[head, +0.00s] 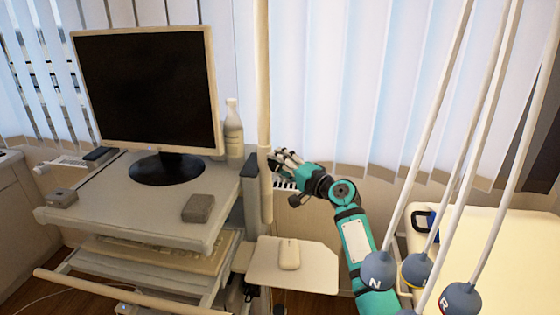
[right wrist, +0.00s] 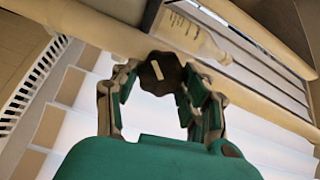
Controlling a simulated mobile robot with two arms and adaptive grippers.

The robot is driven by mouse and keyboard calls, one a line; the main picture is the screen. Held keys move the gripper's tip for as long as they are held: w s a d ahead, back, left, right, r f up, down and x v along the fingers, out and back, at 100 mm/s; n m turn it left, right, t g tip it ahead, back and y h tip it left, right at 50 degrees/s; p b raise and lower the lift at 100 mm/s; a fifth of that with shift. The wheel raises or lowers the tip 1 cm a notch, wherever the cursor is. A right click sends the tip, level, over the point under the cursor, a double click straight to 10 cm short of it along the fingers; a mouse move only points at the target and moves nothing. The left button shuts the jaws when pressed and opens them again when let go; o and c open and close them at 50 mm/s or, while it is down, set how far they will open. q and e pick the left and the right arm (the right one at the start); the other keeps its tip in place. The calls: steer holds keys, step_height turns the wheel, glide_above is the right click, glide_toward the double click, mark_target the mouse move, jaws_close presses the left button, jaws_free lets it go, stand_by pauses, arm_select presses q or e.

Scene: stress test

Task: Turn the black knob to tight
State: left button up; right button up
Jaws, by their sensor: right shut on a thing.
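The black knob (right wrist: 152,76) shows in the right wrist view, on the side of a cream pole (right wrist: 100,28). It is faceted and has a short pale stripe on its face, tilted slightly from upright in the picture. My right gripper (right wrist: 161,80) has its fingers on both sides of the knob and is shut on it. In the head view my right gripper (head: 285,160) reaches the upright cream pole (head: 264,90) from the right. I cannot make out the knob there. My left gripper is not in view.
A cart (head: 130,215) with a monitor (head: 147,90) and a bottle (head: 233,130) stands left of the pole. A small side shelf (head: 262,275) holds a white mouse (head: 289,254). Hanging rods with grey balls (head: 380,269) are at the right, close to my right arm.

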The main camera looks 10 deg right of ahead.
steer(key=shift+f+m+p, duration=0.1)
steer(key=shift+m+p, duration=0.2)
steer(key=shift+m, duration=0.6)
steer(key=o, duration=1.1)
steer(key=shift+s+d, duration=0.15)
steer(key=shift+s, duration=0.05)
steer(key=v, duration=1.1)
steer(key=shift+s+d, duration=0.2)
steer(key=shift+s, duration=0.05)
